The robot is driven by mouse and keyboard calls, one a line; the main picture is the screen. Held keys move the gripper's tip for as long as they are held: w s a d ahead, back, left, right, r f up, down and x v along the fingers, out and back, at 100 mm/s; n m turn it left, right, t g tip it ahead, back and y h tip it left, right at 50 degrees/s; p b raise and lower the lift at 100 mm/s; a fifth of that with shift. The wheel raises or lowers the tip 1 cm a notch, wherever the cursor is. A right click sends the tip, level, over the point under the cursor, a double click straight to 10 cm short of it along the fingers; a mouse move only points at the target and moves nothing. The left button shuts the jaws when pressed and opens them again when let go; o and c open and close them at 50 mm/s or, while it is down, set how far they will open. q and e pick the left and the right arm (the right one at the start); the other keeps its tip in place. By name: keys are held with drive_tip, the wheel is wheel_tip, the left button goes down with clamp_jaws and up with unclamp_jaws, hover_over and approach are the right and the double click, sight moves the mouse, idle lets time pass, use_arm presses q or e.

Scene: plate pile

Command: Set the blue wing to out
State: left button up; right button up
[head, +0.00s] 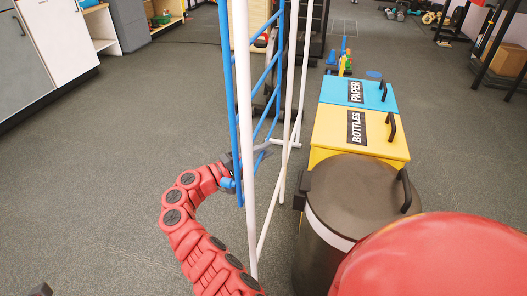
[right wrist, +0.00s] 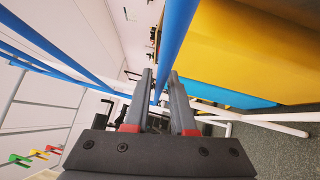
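The blue wing (head: 231,90) is a ladder-like blue frame with slanted rungs, standing upright within a rack of white posts (head: 242,80). In the head view my right gripper (head: 229,176) is low at the wing's left post, partly hidden by it and the white post. In the right wrist view the fingers of my right gripper (right wrist: 161,80) are apart, with a blue bar (right wrist: 177,32) of the wing running between and beyond the tips. Contact cannot be told. A dark tip (head: 41,290) at the lower left edge may be my left gripper; its fingers cannot be made out.
Right of the rack stand a dark round bin (head: 350,190), a yellow bottles bin (head: 345,150) and a blue paper bin (head: 340,88). Cabinets (head: 60,45) line the left wall. The floor left of the rack is clear.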

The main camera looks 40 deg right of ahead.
clamp_jaws()
idle(1.1)
